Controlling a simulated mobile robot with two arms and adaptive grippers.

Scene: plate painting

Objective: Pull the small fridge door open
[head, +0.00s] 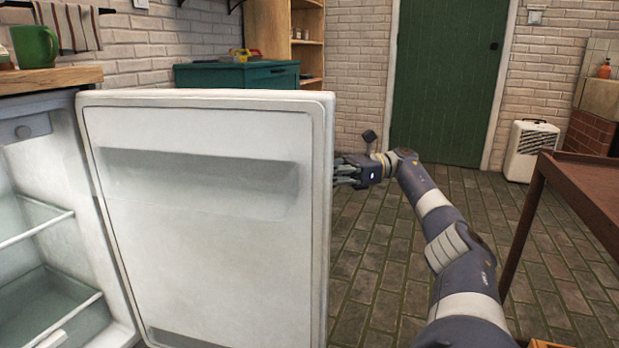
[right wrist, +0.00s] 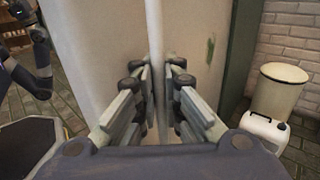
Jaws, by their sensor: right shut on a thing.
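The small fridge door (head: 200,250) stands wide open in the head view, its white inner side with a moulded recess facing me. The fridge interior (head: 30,240) with its shelves shows at the left. My right gripper (head: 345,172) is at the door's right edge, its fingertips partly hidden behind it. In the right wrist view my right gripper (right wrist: 158,95) is shut with its fingers on both sides of a narrow vertical white bar, the door's handle or edge; I cannot tell which. My left gripper is not in the head view.
A brown table (head: 585,185) stands at the right, near my right arm. A white heater (head: 530,150) stands by the far wall, right of the green door (head: 445,80). A teal cabinet (head: 235,75) is behind the fridge door. The tiled floor (head: 375,260) between is clear.

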